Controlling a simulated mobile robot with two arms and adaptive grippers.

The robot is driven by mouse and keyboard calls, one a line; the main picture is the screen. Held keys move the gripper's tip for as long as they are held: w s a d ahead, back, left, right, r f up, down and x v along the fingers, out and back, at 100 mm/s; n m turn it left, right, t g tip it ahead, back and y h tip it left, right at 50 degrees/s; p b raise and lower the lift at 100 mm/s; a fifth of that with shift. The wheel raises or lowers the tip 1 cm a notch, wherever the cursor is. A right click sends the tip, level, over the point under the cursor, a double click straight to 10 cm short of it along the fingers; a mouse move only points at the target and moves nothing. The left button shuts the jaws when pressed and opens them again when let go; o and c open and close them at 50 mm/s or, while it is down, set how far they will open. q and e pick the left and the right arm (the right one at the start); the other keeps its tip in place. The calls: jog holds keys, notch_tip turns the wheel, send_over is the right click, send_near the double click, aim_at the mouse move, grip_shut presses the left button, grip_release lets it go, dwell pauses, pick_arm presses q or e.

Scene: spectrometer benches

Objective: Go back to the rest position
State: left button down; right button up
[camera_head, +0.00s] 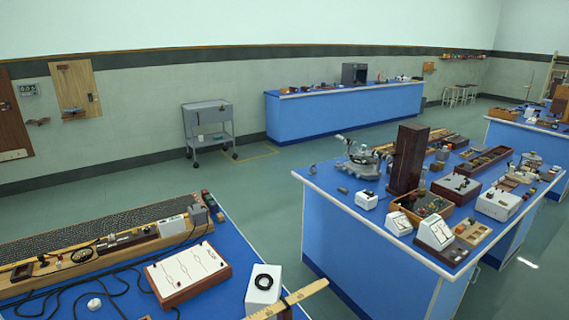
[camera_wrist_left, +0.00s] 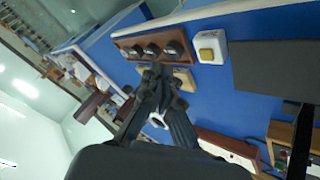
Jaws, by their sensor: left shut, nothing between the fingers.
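My left gripper (camera_wrist_left: 157,80) shows in the left wrist view, with its dark fingers drawn together and nothing held between them. Behind its fingertips is a brown wooden block with three dark knobs (camera_wrist_left: 152,46), on a blue bench top (camera_wrist_left: 200,92). I cannot tell whether the fingertips touch the block. A small white ring-like part (camera_wrist_left: 157,121) shows by the fingers. Neither of my grippers shows in the head view, and my right gripper is in no frame.
A near blue bench (camera_head: 228,262) holds a long track, a white-topped board (camera_head: 187,272) and a white box (camera_head: 263,288). A second bench (camera_head: 350,245) at right is crowded with instruments. Open floor (camera_head: 265,195) lies between them. A grey cart (camera_head: 208,128) stands by the wall.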

pick_arm(q)
jog(key=s+a+r+g+y, duration=0.1)
jog(key=s+a+r+y, duration=0.2)
jog(key=s+a, duration=0.35)
jog(key=s+a+r+g+y, duration=0.2)
jog(key=s+a+y, duration=0.1)
jog(key=s, duration=0.6)
notch_tip(320, 180, down, 30)
jog(key=r+b, duration=0.1)
jog(key=b, duration=0.4)
jog(key=s+a+f+g+b, duration=0.1)
jog(key=s+f+b, duration=0.1)
jog(key=s+f, duration=0.7)
jog(key=s+a+f+m+g+b, duration=0.1)
jog(key=s+f+b, duration=0.2)
jog(key=s+f, duration=0.5)
notch_tip(320, 180, down, 7)
jog(key=shift+s+a+r, duration=0.2)
jog(key=shift+s+a, duration=0.15)
jog(key=shift+a, duration=0.05)
